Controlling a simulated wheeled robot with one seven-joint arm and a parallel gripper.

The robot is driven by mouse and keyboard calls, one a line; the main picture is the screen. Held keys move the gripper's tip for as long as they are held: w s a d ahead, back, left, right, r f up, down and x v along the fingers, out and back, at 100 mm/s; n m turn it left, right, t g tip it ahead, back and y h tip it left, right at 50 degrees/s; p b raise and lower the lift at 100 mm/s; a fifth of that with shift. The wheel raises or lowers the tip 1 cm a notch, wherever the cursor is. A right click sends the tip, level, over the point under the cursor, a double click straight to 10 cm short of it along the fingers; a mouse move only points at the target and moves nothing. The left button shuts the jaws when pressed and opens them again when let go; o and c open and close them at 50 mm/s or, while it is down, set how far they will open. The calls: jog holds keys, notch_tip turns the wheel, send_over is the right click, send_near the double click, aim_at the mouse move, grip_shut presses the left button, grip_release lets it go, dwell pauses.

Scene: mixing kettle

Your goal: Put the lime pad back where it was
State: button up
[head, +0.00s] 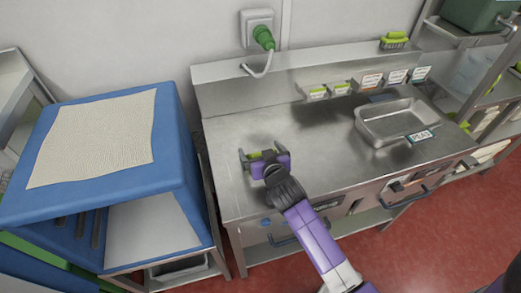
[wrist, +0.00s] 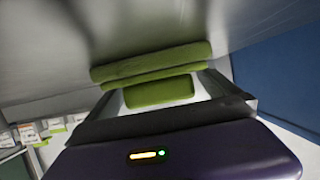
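The lime pad (wrist: 155,62) shows in the wrist view just ahead of my gripper (wrist: 160,88), with a smaller lime block of it between the two fingers. Gaps show between this block and both fingers, which are spread wide. In the head view my gripper (head: 264,158) is low over the left part of the steel counter (head: 235,135), with bits of lime (head: 254,155) between its fingers. Most of the pad is hidden there by my gripper. I cannot tell whether the fingertips touch its ends.
A steel basin (head: 390,120) with a label is at the counter's right. Small labelled holders (head: 328,91) line the back panel. A lime brush (head: 394,40) rests on the ledge. A blue box (head: 115,165) stands left. The counter's middle is clear.

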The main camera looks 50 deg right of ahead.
jog(key=shift+r, duration=0.15)
jog(key=b+v, duration=0.1)
jog(key=v, duration=1.1)
jog(key=s+a, duration=0.1)
jog(key=a, duration=0.1)
jog(key=s+a+f+n+y, duration=0.1)
jog(key=a, duration=0.1)
jog(key=s+a+t+y, duration=0.1)
jog(key=s+a, duration=0.1)
jog(key=shift+f+n, duration=0.3)
jog(key=shift+n, duration=0.1)
jog(key=s+a+r+n+t+y, duration=0.1)
jog(key=s+a+r, duration=0.3)
jog(key=s, duration=0.5)
jog(key=s+a+r+n+t+y, duration=0.1)
jog(key=s+a+r+n+y, duration=0.3)
jog(key=s+a, duration=0.3)
jog(key=s, duration=0.2)
jog(key=shift+s+a+t+y, duration=0.3)
jog(key=shift+s+a, duration=0.1)
jog(key=shift+b, duration=0.35)
